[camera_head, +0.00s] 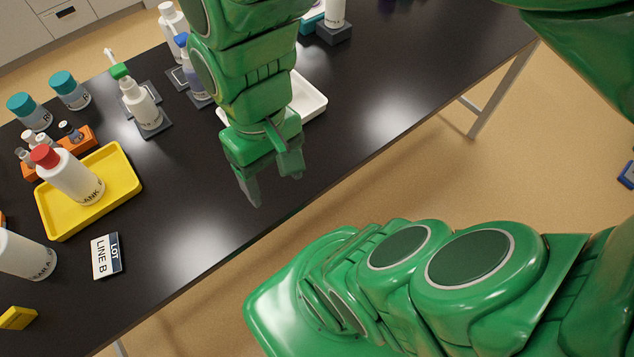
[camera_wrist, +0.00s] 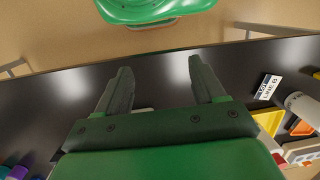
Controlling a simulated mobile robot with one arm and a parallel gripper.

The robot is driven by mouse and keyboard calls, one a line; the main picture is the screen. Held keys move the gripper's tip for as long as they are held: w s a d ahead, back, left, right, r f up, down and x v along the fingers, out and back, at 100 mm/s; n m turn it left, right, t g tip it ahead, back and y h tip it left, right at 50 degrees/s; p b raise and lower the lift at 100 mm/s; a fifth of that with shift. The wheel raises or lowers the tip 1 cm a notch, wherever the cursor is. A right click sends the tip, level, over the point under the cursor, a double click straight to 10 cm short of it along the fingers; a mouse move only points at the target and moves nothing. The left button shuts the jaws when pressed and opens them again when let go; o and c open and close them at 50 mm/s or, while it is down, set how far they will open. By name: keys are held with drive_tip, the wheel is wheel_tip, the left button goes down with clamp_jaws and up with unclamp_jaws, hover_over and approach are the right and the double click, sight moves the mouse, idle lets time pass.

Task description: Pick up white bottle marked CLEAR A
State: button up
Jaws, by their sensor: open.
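A white bottle (camera_head: 22,255) stands at the left edge of the head view, partly cut off. Its lettering is only partly visible and ends in what looks like "EAR A". In the wrist view a pale bottle (camera_wrist: 303,107) near the right edge looks like the same one. My gripper (camera_head: 272,185) is open and empty over the black table, well to the right of the bottle. In the wrist view my gripper (camera_wrist: 160,72) has its fingers apart with nothing between them.
A "LINE B" card (camera_head: 107,256) lies beside the bottle. A yellow tray (camera_head: 128,183) holds a red-capped white bottle (camera_head: 68,176). A white tray (camera_head: 312,101) is behind my gripper. More bottles stand at the back. The table front between card and gripper is clear.

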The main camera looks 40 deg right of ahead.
drive_tip(key=shift+o, duration=0.5)
drive_tip(key=shift+w+d+r+m+h, duration=0.1)
drive_tip(key=shift+d+m+h, duration=0.25)
drive_tip(key=shift+d, duration=0.55)
drive_tip(key=m+g+y, duration=0.1)
drive_tip(key=m+y, duration=1.2)
drive_tip(key=m, duration=0.2)
hover_over(12, 253)
drive_tip(key=w+a, duration=0.2)
drive_tip(key=w, duration=0.1)
drive_tip(key=shift+s+a+f, duration=0.1)
drive_tip(key=shift+a+f, duration=0.05)
drive_tip(key=shift+f, duration=3.4)
drive_tip(key=shift+c, duration=0.5)
clamp_jaws()
